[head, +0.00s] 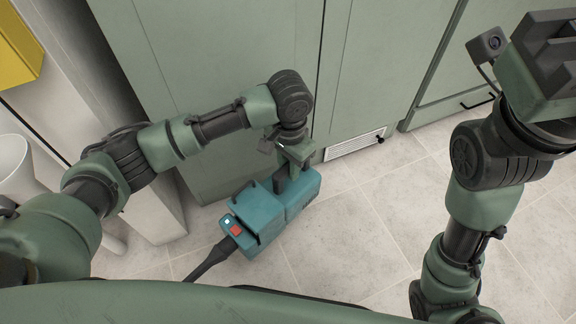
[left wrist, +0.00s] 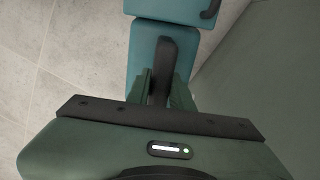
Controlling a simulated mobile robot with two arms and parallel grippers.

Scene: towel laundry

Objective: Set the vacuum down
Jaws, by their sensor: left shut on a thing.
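The vacuum (head: 262,218) is a teal, boxy handheld unit with a red and a white button and a dark nozzle at its lower left. It is low over the pale tiled floor beside the green cabinets; I cannot tell whether it touches the floor. My left gripper (head: 288,175) is shut on its dark handle. In the left wrist view, the gripper's fingers (left wrist: 162,92) close on both sides of the handle (left wrist: 162,62), with the teal body (left wrist: 145,45) beneath. My right gripper (head: 550,45) is raised at the upper right; its fingertips do not show clearly.
Green cabinet doors (head: 230,60) stand right behind the vacuum, with a white vent (head: 352,147) at their base. A white cylindrical thing (head: 12,165) and a yellow thing (head: 15,45) are at the left. The tiled floor (head: 375,215) to the vacuum's right is clear.

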